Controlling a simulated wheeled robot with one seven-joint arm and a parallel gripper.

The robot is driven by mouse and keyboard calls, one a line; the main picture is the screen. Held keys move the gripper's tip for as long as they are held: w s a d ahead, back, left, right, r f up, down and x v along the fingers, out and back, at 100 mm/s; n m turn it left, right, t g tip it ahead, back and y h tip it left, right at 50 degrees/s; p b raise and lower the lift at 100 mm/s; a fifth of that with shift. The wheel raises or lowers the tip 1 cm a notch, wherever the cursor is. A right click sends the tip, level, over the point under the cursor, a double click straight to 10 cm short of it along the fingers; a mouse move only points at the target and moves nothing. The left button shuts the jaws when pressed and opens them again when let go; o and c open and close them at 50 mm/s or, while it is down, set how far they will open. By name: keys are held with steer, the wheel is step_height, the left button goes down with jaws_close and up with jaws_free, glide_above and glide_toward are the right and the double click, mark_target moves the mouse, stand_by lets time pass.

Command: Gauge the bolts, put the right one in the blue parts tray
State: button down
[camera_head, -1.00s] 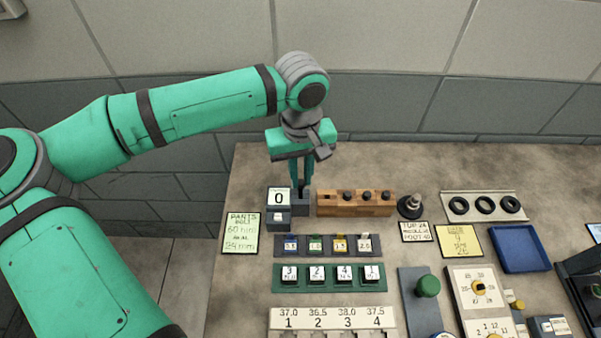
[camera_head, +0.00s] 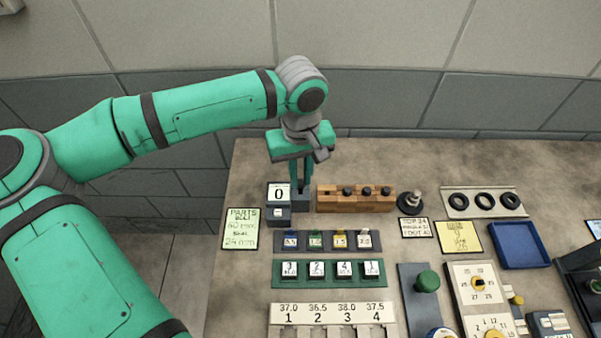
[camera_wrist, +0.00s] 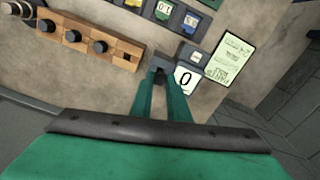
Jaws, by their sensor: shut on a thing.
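My gripper (camera_head: 301,189) is shut on a dark bolt, mostly hidden between the fingertips. It points down at the grey gauge block (camera_head: 300,204) beside a display reading 0 (camera_head: 279,192). The wrist view shows the fingertips (camera_wrist: 160,75) at that block; I cannot tell how deep the bolt sits. The wooden bolt rack (camera_head: 355,203) holds three dark-headed bolts, and its hole nearest the gauge is empty in the wrist view (camera_wrist: 126,57). The blue parts tray (camera_head: 520,246) is empty at the right. A card (camera_head: 240,228) reads parts, bolt 60 mm, seal 24 mm.
Racks of small coloured and numbered parts (camera_head: 328,274) stand in front of the gauge. A plate with three black rings (camera_head: 484,202) and a dark-based metal peg (camera_head: 411,202) are to the right. Gauges and a green knob (camera_head: 427,281) crowd the front right.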

steer(key=shift+f, duration=1.5)
stand_by(0.3)
steer(key=c, duration=1.2)
jaws_free()
steer(key=shift+r, duration=0.1)
steer(key=shift+r, duration=3.65)
